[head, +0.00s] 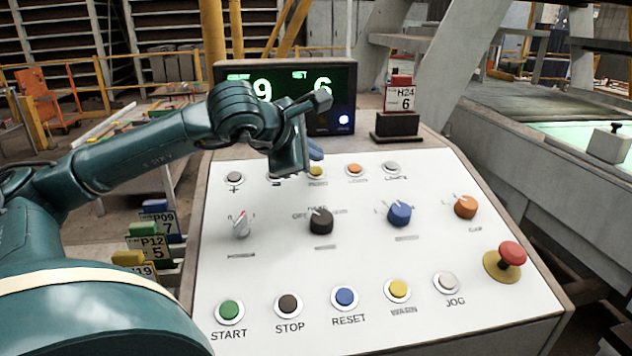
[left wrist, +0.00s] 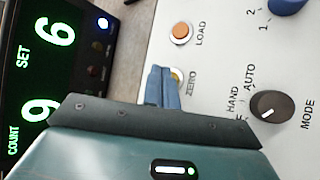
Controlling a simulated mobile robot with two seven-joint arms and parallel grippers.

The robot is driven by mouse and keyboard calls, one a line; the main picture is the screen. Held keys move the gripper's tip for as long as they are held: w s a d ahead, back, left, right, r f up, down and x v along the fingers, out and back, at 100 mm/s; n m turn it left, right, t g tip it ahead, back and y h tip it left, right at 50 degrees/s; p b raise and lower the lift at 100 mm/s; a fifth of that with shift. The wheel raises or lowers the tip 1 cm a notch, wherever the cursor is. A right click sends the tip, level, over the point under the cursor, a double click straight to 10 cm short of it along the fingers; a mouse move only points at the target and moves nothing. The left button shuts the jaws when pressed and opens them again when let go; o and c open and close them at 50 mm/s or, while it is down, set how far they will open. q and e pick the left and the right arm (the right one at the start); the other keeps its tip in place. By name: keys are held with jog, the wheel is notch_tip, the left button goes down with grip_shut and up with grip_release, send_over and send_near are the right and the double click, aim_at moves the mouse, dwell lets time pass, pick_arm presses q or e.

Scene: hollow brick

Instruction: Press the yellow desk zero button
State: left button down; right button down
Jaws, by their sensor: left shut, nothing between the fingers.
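The yellow desk zero button (head: 317,172) is in the top row of the white desk panel (head: 270,260). In the left wrist view the same zero button (left wrist: 178,75) shows beside the label ZERO, partly hidden by my blue fingertips. My left gripper (head: 316,152) is shut and empty. Its fingertips are just above and behind the button in the head view; I cannot tell whether they touch it. In the left wrist view the left gripper (left wrist: 163,85) overlaps the button's near side. My right gripper is not in view.
An orange LOAD button (left wrist: 181,34) is beside the zero button. Knobs such as the black MODE knob (head: 321,221) stand below. A yellow WARN button (head: 398,290) is in the front row. The display (head: 340,85) stands behind, and a red mushroom button (head: 512,252) at right.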

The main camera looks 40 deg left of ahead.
pick_arm(q)
jog(key=shift+a+f, duration=0.1)
jog(key=shift+f, duration=0.2)
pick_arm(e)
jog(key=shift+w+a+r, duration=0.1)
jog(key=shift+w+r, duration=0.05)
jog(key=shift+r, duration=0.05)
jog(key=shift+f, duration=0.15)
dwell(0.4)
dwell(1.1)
pick_arm(q)
jog(key=shift+w+f+b, duration=0.15)
jog(key=shift+f+b, duration=0.25)
jog(key=shift+b, duration=0.45)
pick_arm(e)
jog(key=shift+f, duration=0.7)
pick_arm(q)
jog(key=shift+a+f+b, duration=0.15)
jog(key=shift+f+b, duration=0.25)
jog(key=shift+b, duration=0.15)
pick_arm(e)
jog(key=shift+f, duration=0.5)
pick_arm(q)
jog(key=shift+r, duration=0.75)
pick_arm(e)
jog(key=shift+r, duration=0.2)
